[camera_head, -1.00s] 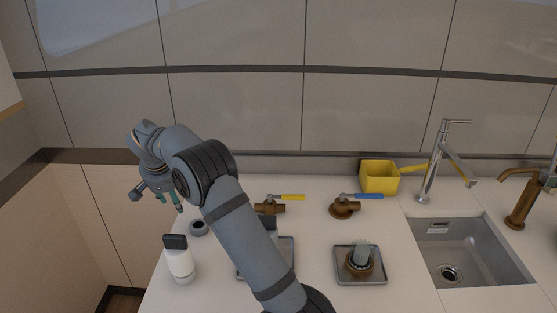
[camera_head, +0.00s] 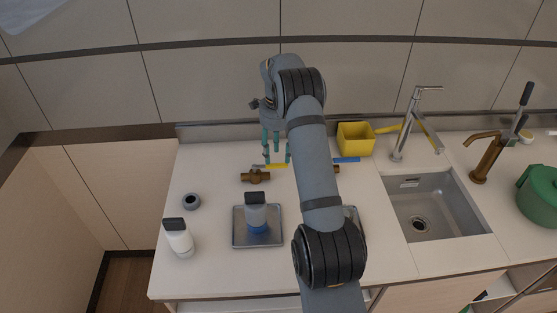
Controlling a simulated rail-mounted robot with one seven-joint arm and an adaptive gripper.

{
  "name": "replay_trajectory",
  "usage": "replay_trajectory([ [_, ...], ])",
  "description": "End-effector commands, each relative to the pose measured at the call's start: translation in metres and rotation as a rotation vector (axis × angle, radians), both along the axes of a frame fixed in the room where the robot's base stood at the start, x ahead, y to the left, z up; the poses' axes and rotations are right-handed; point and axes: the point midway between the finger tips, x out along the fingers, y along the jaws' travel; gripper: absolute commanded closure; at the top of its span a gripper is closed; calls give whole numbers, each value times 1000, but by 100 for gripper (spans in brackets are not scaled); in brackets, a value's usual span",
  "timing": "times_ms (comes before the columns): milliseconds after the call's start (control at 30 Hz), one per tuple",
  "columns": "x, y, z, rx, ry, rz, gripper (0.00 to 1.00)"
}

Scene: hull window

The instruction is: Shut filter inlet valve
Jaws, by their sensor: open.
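A brass valve (camera_head: 254,177) with a yellow lever (camera_head: 276,166) lies on the counter toward the back wall. Its lever points right. A second valve is mostly hidden behind my arm; its blue lever (camera_head: 346,160) shows to the right of the arm, with a bit of brass below it. No label tells which one is the filter inlet valve. My gripper (camera_head: 276,157) is open, with teal fingers pointing down at the yellow lever, one on either side of it in the picture. I cannot tell whether they touch it.
A tray (camera_head: 239,238) holds a dark-capped container (camera_head: 256,212). A second tray (camera_head: 352,213) is mostly hidden by my arm. A yellow box (camera_head: 355,139), tap (camera_head: 402,130) and sink (camera_head: 440,210) are right.

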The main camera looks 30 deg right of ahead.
Motion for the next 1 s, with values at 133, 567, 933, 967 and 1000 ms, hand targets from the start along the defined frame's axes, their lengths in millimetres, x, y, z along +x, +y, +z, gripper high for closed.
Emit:
replay_trajectory([
  [133,0,1,-22,1,2,2,56],
  [567,0,1,-40,-1,-2,2,56],
  [933,0,1,-40,-1,-2,3,74],
  [967,0,1,-40,-1,-2,3,76],
  [1000,1,0,-40,-1,-2,3,78],
])
